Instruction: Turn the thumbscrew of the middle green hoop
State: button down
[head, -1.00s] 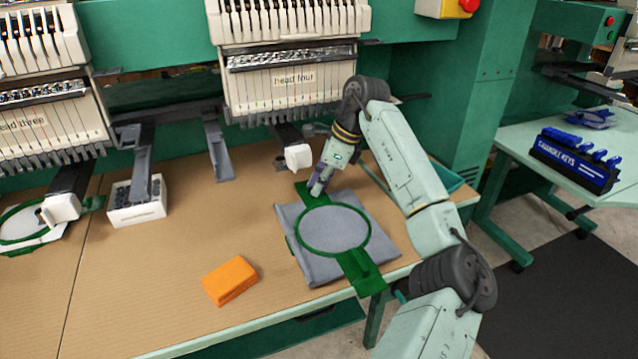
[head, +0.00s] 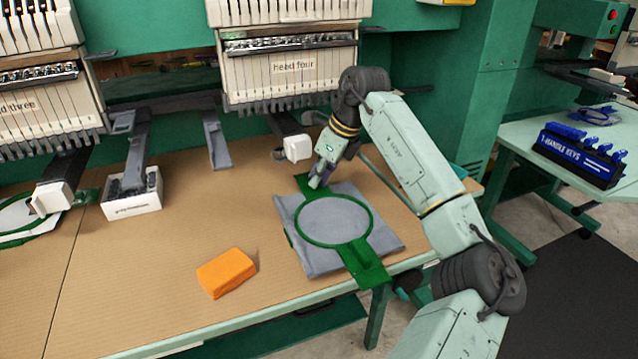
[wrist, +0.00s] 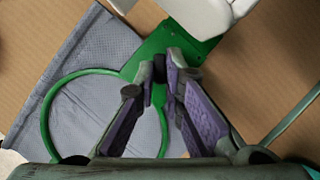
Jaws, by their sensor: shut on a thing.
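The green hoop (head: 371,228) lies on a folded grey cloth (head: 312,262) on the table below head four. Its ring and green bracket also show in the wrist view (wrist: 45,120). My gripper (head: 317,183) is at the hoop's far edge, pointing down. In the wrist view my gripper (wrist: 163,78) has its purple-padded fingers close together at the ring's edge, beside the green bracket plate. A small dark piece (wrist: 160,67), which looks like the thumbscrew, shows between the fingertips. The fingers hide most of it.
A white machine part (head: 297,148) stands close behind my gripper. An orange block (head: 226,272) lies left of the cloth. A white box (head: 132,198) and another green hoop (head: 72,203) are farther left. The table between is clear.

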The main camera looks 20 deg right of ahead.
jog(key=m+b, duration=0.2)
jog(key=m+t+h+b, duration=0.1)
jog(key=m+b, duration=0.1)
jog(key=shift+s+a+f, duration=0.15)
jog(key=shift+f, duration=0.05)
jog(key=shift+a+r+m+h+b, duration=0.1)
jog(key=shift+m+h+b, duration=0.35)
jog(key=shift+m+b, duration=0.45)
jog(key=shift+a+r+m+h+b, duration=0.1)
jog(key=shift+m+h+b, duration=0.4)
jog(key=shift+m, duration=0.7)
jog(key=c, duration=1.7)
grip_release()
jog(key=v, duration=1.2)
jog(key=shift+s, duration=0.15)
